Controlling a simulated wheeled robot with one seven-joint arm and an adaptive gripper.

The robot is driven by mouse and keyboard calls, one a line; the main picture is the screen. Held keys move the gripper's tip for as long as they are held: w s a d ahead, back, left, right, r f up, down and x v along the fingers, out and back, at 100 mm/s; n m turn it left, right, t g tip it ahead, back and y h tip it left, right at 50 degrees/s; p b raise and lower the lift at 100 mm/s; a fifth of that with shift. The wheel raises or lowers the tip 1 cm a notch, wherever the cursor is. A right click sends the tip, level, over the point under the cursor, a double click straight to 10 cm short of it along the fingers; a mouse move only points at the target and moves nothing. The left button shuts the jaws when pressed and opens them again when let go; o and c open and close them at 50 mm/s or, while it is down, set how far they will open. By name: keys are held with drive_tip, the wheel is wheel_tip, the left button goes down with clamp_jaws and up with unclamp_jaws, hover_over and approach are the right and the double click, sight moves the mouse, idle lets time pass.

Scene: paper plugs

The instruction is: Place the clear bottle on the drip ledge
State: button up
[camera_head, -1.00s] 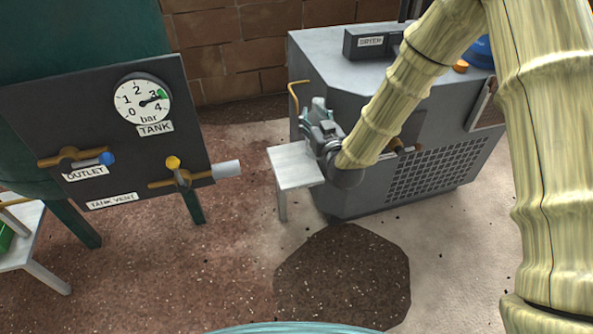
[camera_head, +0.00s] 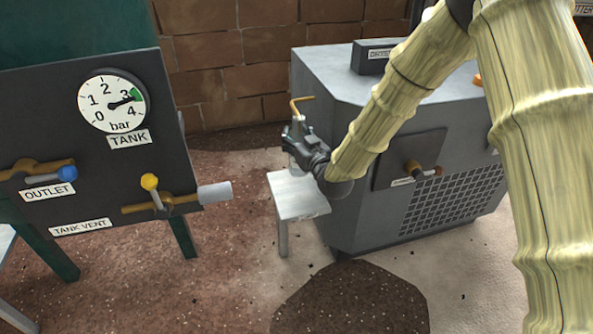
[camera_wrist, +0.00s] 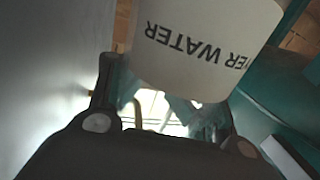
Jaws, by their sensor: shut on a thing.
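My gripper (camera_head: 297,138) is beside the grey dryer's left side, above a small pale stand (camera_head: 292,203) that looks like the drip ledge. I cannot tell whether the bottle touches the stand. In the wrist view the fingers (camera_wrist: 170,110) flank a clear part, and a large white surface (camera_wrist: 205,45) with upside-down lettering ending in "ER WATER" fills the upper middle.
A yellow bent pipe (camera_head: 301,100) shows just above my gripper by the dryer (camera_head: 340,100). A valve (camera_head: 414,168) is on the dryer front. The tank panel (camera_head: 105,170), with gauge and valves, stands left. A dark patch (camera_head: 350,303) marks the floor.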

wheel_tip(320, 180, down, 8)
drive_tip(key=b, duration=0.3)
idle(0.3)
drive_tip(key=o, duration=1.1)
drive_tip(key=p+v, duration=0.4)
drive_tip(key=v, duration=0.8)
drive_tip(key=shift+r, duration=0.15)
